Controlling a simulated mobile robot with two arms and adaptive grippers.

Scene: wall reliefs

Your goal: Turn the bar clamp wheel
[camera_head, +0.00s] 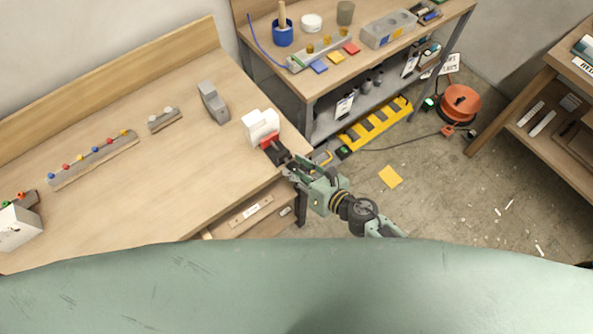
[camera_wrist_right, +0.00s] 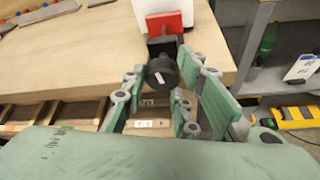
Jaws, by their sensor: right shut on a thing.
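The bar clamp has a red and dark body (camera_head: 272,147) at the bench's right edge, against a white block (camera_head: 261,126). Its black wheel (camera_wrist_right: 162,73) has a white mark and faces the camera in the right wrist view, below the red part (camera_wrist_right: 168,22). My right gripper (camera_head: 292,170) reaches the clamp from the right. In the wrist view its green fingers stand on either side of the wheel, shut on it. The arm hides the wheel's far side in the head view. My left gripper is not in view.
The wooden bench (camera_head: 140,180) carries a grey block (camera_head: 213,102) and a rail with coloured knobs (camera_head: 94,160). A drawer (camera_head: 250,212) sits below its front edge. A second table (camera_head: 372,58) stands behind. An orange cable reel (camera_head: 461,103) lies on the floor.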

